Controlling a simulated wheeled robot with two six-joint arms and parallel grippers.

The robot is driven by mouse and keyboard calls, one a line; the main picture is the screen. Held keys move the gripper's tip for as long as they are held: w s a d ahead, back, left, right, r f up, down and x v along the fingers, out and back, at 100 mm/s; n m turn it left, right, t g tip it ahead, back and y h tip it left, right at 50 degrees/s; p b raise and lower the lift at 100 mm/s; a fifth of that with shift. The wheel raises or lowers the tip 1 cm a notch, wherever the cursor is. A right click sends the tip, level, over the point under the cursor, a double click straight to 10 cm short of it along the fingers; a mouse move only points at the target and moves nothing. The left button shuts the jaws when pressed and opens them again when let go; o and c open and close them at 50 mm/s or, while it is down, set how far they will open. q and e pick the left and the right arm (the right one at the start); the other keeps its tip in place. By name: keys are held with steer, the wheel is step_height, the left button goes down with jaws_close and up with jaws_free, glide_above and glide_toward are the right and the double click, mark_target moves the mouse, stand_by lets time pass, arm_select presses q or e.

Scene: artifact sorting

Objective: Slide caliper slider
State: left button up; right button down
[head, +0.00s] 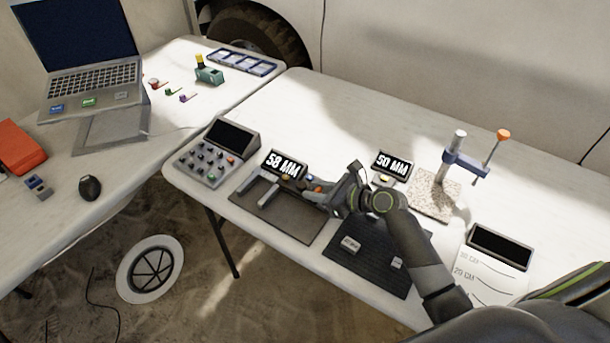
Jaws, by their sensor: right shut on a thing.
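The caliper (268,196) lies on a dark grey mat (292,221) on the right-hand table, its two pale jaws spread apart and pointing to the lower left. Its display (284,164) reads 58 MM. My right gripper (322,192) reaches in from the right and is shut on the caliper's slider, near a small orange part. The gripper hides the slider's grip point and the caliper's right end. My left gripper is not in view.
A button console (213,160) stands left of the caliper. A second display (391,166) reads 50 MM behind my gripper. A black mat (372,262) with small blocks lies in front. A clamp stand (440,185) is at the right. The back of the table is clear.

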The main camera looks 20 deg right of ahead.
steer(key=shift+s+d, duration=0.45)
steer(key=shift+s, duration=0.1)
steer(key=c, duration=1.1)
jaws_free()
steer(key=shift+a, duration=0.1)
steer(key=p+v, duration=0.1)
steer(key=v, duration=1.6)
steer(key=shift+s+d, duration=0.1)
steer(key=shift+d, duration=0.1)
steer(key=shift+a, duration=0.1)
